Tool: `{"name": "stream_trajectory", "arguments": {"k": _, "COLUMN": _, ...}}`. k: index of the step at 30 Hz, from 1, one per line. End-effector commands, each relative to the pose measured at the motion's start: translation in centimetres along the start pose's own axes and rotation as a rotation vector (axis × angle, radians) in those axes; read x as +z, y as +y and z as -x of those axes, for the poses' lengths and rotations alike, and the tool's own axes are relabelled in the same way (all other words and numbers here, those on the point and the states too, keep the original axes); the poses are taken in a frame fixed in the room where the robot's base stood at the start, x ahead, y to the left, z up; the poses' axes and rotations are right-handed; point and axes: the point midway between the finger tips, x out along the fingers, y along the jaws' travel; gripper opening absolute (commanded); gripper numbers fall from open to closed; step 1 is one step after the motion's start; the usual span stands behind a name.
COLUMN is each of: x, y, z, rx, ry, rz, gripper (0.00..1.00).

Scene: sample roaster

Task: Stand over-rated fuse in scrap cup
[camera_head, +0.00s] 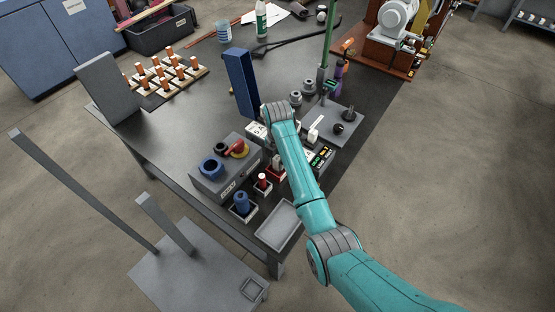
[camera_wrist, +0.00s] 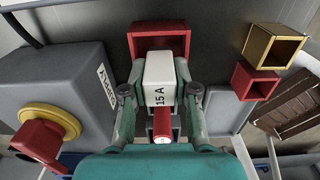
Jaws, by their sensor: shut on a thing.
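In the wrist view my gripper (camera_wrist: 160,92) is shut on a white fuse (camera_wrist: 158,72), with one finger on each side. The fuse carries a dark "15 A" marking. A red square open cup (camera_wrist: 175,30) lies just beyond the fuse's far end, and the fuse overlaps its near rim in the picture. I cannot tell whether they touch, or whether this is the scrap cup. A second red square cup (camera_wrist: 256,79) and a gold one (camera_wrist: 273,47) are to the right, apart from the gripper. In the head view my arm hides most of the gripper.
A red cylinder (camera_wrist: 162,122) shows below the fuse in the wrist view. A tall blue post (camera_head: 241,83) rises nearby. An empty grey tray (camera_head: 281,224) lies at the near edge.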

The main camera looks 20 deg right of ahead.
Motion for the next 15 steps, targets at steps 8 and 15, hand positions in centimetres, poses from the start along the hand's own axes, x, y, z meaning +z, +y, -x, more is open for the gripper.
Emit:
{"name": "stream_trajectory", "arguments": {"k": 8, "x": 0.0, "y": 0.0, "z": -0.7, "rx": 0.000, "ry": 0.000, "rz": 0.000, "gripper": 0.00}}
{"name": "stream_trajectory", "arguments": {"k": 15, "x": 0.0, "y": 0.0, "z": -1.3, "rx": 0.000, "ry": 0.000, "rz": 0.000, "gripper": 0.00}}
